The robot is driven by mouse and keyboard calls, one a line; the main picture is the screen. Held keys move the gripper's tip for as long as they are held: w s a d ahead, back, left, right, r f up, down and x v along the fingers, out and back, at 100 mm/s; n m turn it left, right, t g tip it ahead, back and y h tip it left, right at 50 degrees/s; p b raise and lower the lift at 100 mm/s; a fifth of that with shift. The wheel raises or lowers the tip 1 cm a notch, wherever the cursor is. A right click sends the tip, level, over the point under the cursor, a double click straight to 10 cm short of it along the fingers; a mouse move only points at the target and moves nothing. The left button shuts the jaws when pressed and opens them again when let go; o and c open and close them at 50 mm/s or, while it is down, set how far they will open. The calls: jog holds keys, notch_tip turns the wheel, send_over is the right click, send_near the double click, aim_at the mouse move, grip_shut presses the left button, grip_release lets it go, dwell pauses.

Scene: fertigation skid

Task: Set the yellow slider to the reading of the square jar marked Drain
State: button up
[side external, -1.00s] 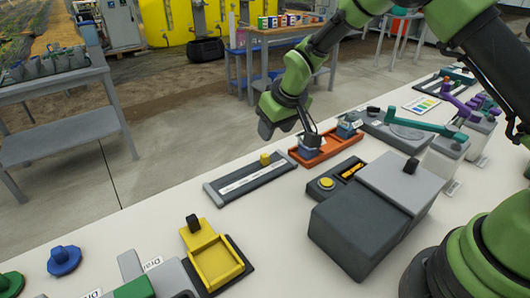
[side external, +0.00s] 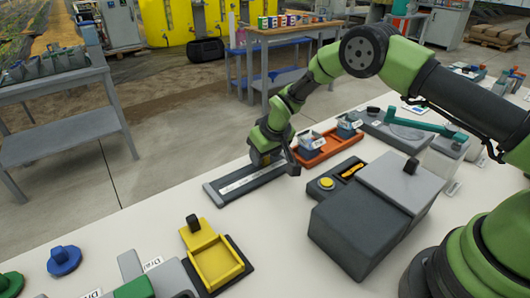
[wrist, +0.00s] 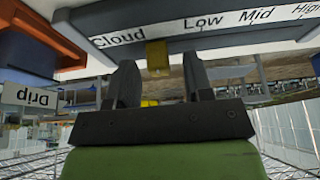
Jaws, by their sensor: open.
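The yellow slider (wrist: 157,55) sits on a grey track (side external: 222,193) with a white strip marked Cloud, Low, Mid and High. In the wrist view it is between Cloud and Low. My gripper (wrist: 160,80) is open, its fingers on either side of the slider, with no clear contact. In the side view my gripper (side external: 277,165) is low over the track's far end and mostly hides the slider. Two square jars, one nearer (side external: 309,140) and one farther (side external: 346,126), stand in an orange tray (side external: 325,152). Their labels are unreadable there; a Drip label (wrist: 29,96) shows in the wrist view.
A dark grey box (side external: 365,225) and a panel with a yellow button (side external: 326,183) stand right of the track. A yellow tray (side external: 215,265) and a Drain label (side external: 152,264) are at the front left.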

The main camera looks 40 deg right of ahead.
aim_at(235, 173)
jog(key=shift+c, duration=0.5)
grip_shut()
jog(key=a, duration=0.8)
jog(key=shift+o, duration=0.5)
grip_release()
jog(key=v, duration=1)
